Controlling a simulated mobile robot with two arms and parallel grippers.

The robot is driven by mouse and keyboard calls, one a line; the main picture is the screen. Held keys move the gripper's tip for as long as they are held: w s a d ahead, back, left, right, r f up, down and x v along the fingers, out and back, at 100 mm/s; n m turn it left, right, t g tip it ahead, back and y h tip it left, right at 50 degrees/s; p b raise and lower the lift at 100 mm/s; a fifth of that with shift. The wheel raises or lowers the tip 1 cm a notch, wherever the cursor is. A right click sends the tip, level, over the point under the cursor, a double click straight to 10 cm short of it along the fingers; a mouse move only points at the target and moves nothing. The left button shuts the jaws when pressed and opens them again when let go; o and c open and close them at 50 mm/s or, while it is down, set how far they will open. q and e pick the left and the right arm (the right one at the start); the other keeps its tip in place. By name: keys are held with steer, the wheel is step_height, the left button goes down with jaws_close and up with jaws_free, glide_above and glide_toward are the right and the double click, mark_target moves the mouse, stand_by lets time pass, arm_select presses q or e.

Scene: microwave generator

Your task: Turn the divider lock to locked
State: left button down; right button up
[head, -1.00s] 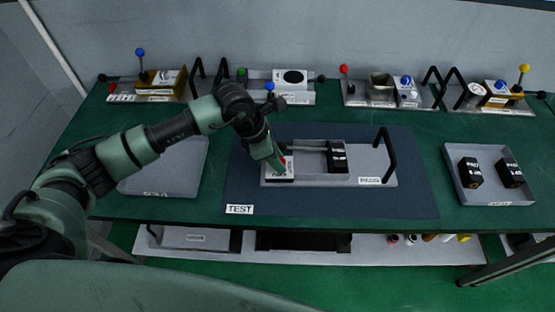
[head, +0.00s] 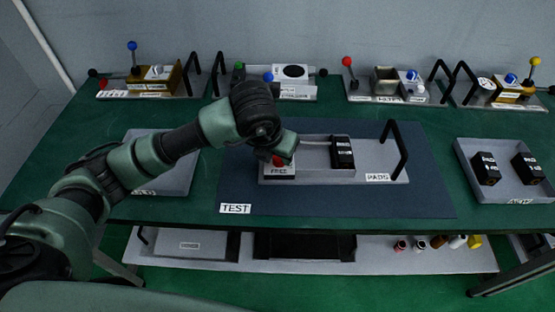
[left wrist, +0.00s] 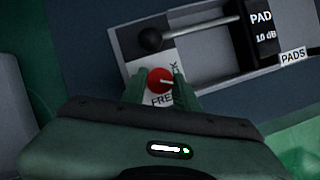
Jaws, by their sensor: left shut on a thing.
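The divider lock is a red round knob (left wrist: 158,81) with a white pointer line, on a white plate marked FREE, with a second word partly hidden. It sits at the left end of the grey PADS tray (head: 372,172); the red also shows in the head view (head: 277,161). My left gripper (left wrist: 160,84) is shut on the red knob, one finger on each side. The white line points right in the wrist view, between the two words. A black block marked PAD (head: 342,153) lies in the tray, beside a rod ending in a black ball (left wrist: 149,39).
The PADS tray stands on a dark TEST mat (head: 330,201) and has a tall black handle (head: 394,148) at its right. A grey tray (head: 168,176) is at left; another (head: 528,190) with black blocks is at right. Several devices with coloured levers line the back.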

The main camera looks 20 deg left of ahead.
arm_select(q)
steer(key=n+y+b, duration=0.1)
steer(key=n+b, duration=0.1)
steer(key=n, duration=0.1)
steer(key=shift+d+n, duration=0.15)
steer(key=shift+n, duration=0.25)
steer(key=shift+n+y+b, duration=0.5)
steer(key=shift+n, duration=0.1)
steer(key=c, duration=1.3)
jaws_free()
steer(key=shift+c, duration=0.2)
steer(key=shift+r, duration=0.15)
